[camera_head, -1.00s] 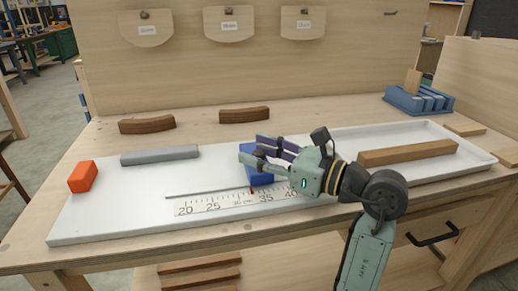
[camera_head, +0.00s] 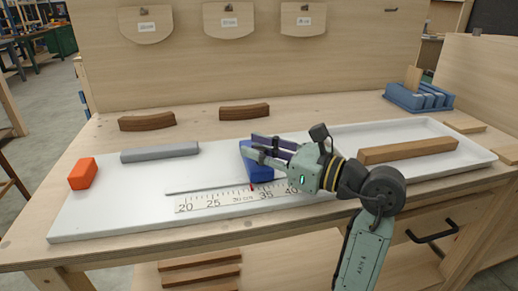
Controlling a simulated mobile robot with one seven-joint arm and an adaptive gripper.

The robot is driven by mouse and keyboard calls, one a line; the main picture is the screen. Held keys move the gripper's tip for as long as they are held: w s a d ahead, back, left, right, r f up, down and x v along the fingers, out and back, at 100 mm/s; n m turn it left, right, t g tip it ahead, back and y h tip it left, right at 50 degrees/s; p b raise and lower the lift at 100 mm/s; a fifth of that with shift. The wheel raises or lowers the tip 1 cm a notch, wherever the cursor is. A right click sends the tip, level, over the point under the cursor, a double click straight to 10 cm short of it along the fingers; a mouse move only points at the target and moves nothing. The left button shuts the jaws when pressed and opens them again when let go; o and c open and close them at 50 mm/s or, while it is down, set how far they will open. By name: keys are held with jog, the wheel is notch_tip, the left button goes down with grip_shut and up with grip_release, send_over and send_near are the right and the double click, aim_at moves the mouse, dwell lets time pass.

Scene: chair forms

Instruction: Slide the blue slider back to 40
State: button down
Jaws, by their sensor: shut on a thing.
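The blue slider (camera_head: 258,174) sits on the white board (camera_head: 110,205), behind the printed scale (camera_head: 228,203). A small red pointer (camera_head: 252,188) at its front edge stands between the 30 and 35 marks. The 40 mark (camera_head: 291,191) is to its right, partly beside my arm. My gripper (camera_head: 258,149) reaches in from the right and is shut on the slider's upper part. Its fingers hide some of the slider's top and right side.
A grey bar (camera_head: 160,154) and an orange block (camera_head: 83,174) lie to the left. Two curved brown pieces (camera_head: 147,122) (camera_head: 244,112) lie behind. A white tray (camera_head: 478,160) holding a wooden bar (camera_head: 408,151) is to the right. A blue rack (camera_head: 418,99) stands at the back right.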

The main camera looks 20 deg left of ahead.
dwell(0.4)
jog(key=w+d, duration=0.1)
jog(key=d, duration=0.1)
jog(key=w+d+b, duration=0.1)
jog(key=w+d, duration=0.2)
jog(key=d, duration=0.1)
jog(key=shift+w+d+b, duration=0.25)
jog(key=shift+b, duration=0.05)
jog(key=c, duration=1.4)
grip_release()
jog(key=shift+d, duration=0.1)
jog(key=shift+o, duration=0.2)
jog(key=d, duration=0.4)
jog(key=s+d, duration=0.1)
jog(key=d, duration=0.3)
jog(key=s+d, duration=0.1)
jog(key=d, duration=0.2)
jog(key=shift+s+d, duration=0.15)
jog(key=shift+d, duration=0.25)
